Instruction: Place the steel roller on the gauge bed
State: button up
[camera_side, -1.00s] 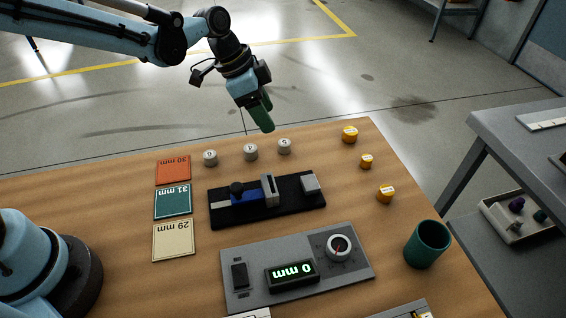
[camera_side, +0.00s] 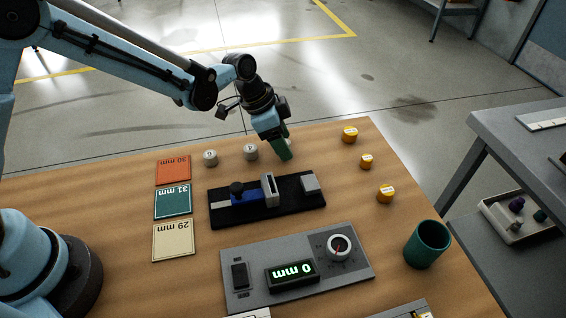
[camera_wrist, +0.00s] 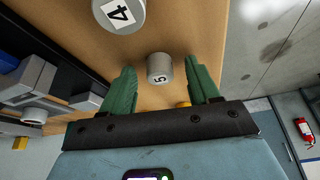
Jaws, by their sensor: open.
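My gripper (camera_side: 281,147) is open and low over the far table edge. In the wrist view its two green fingers (camera_wrist: 162,85) stand on either side of a steel roller marked 5 (camera_wrist: 160,66), with visible gaps on both sides. In the side view the gripper hides most of this roller. A second steel roller marked 4 (camera_wrist: 119,13) shows in the wrist view, and in the side view (camera_side: 250,152) it stands left of the gripper. A third steel roller (camera_side: 210,158) stands farther left. The black gauge bed (camera_side: 285,207), with a blue slide and grey blocks, lies in front and is empty of rollers.
Several yellow weights (camera_side: 386,194) stand on the right of the table. Orange, teal and cream cards (camera_side: 173,240) lie at the left. A grey panel (camera_side: 345,273) reads 0 mm. A green cup (camera_side: 427,244) stands at the right.

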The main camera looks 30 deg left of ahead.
grip_shut()
jog(key=shift+r, duration=0.1)
dwell(0.3)
